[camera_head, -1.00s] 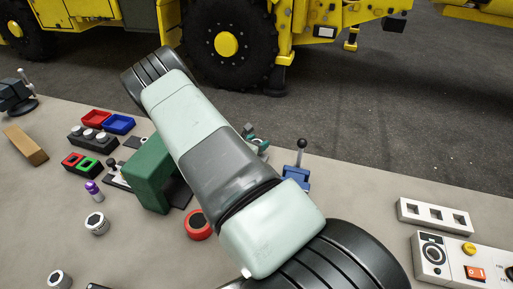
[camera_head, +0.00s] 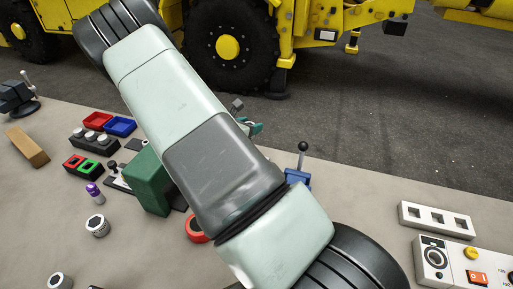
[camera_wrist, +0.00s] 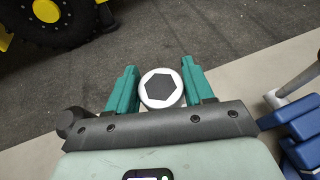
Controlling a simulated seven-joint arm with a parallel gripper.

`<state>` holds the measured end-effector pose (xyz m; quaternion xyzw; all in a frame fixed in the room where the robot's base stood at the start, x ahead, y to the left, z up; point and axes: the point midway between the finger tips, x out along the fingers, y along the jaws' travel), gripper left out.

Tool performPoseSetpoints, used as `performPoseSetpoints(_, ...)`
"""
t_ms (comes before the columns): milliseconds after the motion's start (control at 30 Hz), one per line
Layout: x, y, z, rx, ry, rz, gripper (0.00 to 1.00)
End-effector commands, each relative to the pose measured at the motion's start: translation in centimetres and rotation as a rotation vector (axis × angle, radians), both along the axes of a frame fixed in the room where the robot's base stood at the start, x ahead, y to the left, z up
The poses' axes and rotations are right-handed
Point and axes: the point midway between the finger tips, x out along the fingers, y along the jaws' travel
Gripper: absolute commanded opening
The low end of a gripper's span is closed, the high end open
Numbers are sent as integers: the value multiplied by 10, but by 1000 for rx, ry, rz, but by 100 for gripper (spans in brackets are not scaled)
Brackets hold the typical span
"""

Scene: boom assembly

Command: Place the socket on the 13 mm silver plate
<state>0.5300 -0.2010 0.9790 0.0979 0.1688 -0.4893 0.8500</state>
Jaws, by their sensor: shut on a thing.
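My gripper (camera_wrist: 160,72) has teal fingers shut on a white round socket (camera_wrist: 161,88) with a dark hexagonal opening facing the wrist camera. The socket is held clear of the table, with dark ground behind it. In the head view, my gripper (camera_head: 252,127) shows only partly beyond my arm, with a small grey piece at its tip. I cannot tell any 13 mm silver plate; markings are unreadable and my arm hides part of the table.
A green block (camera_head: 149,180), a red ring (camera_head: 195,229) and a blue lever base (camera_head: 298,178) lie near my arm. Red and blue trays (camera_head: 119,125) are at the left.

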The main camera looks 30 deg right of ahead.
Motion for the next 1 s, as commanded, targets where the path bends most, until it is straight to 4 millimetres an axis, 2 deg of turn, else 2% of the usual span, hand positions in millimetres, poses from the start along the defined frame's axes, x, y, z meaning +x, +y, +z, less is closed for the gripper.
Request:
performPoseSetpoints(100, -1, 10, -4, -3, 3, -1, 10)
performPoseSetpoints(333, -2, 10, -47, -3, 4, -2, 10)
performPoseSetpoints(567, -1, 10, -66, -2, 1, -2, 10)
performPoseSetpoints(767, -1, 10, -94, -3, 2, -3, 10)
performPoseSetpoints(1000, -1, 10, -98, -2, -1, -2, 10)
